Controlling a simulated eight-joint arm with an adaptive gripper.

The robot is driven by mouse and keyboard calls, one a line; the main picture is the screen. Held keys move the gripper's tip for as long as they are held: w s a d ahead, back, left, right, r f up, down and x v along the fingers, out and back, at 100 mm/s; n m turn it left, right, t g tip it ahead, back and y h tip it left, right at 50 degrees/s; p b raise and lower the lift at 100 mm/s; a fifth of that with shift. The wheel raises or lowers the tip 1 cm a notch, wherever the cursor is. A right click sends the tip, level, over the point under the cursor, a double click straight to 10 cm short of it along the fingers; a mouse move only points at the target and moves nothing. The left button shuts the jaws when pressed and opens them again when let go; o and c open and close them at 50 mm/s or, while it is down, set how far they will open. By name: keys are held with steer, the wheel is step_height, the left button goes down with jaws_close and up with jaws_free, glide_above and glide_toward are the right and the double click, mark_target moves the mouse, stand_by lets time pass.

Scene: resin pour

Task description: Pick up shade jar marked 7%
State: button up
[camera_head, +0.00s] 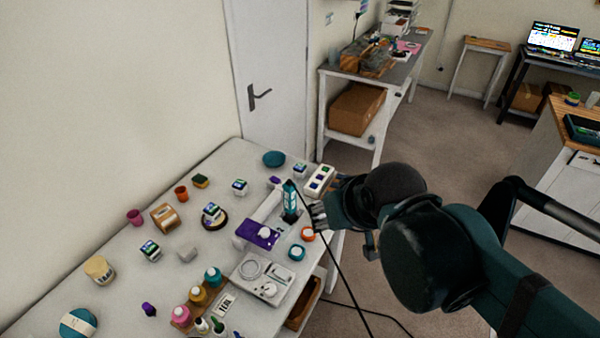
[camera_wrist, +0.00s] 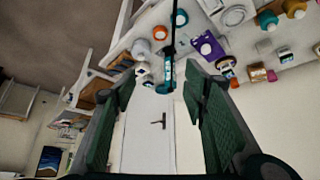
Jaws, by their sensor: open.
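Several small white jars with dark screen-like labels stand on the white table: one near the back (camera_head: 300,171), one left of it (camera_head: 240,187), one on a dark round base (camera_head: 212,212) and one farther left (camera_head: 151,250). Their markings are too small to read, so I cannot tell which is 7%. My gripper (camera_head: 318,214) is at the table's right side, beside an upright teal device (camera_head: 290,202). In the wrist view my gripper (camera_wrist: 160,88) has its two green fingers wide apart, with nothing held between them.
A purple pad (camera_head: 256,235), a white scale-like unit (camera_head: 262,277) and a wooden rack of coloured bottles (camera_head: 182,318) occupy the table's front. A white tray of small items (camera_head: 319,181) stands near my gripper. A black cable hangs off the right edge.

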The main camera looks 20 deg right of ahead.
steer(key=w+d+r+m+g, duration=0.15)
steer(key=w+r, duration=0.25)
steer(key=w, duration=0.8)
steer(key=m+g+p, duration=0.2)
steer(key=m+g, duration=0.3)
steer(key=m, duration=0.2)
glide_above(300, 166)
steer(key=f, duration=2.2)
steer(key=shift+s, duration=0.25)
steer(key=shift+w+f+g, duration=0.25)
steer(key=shift+f, duration=0.25)
steer(key=shift+f, duration=1.3)
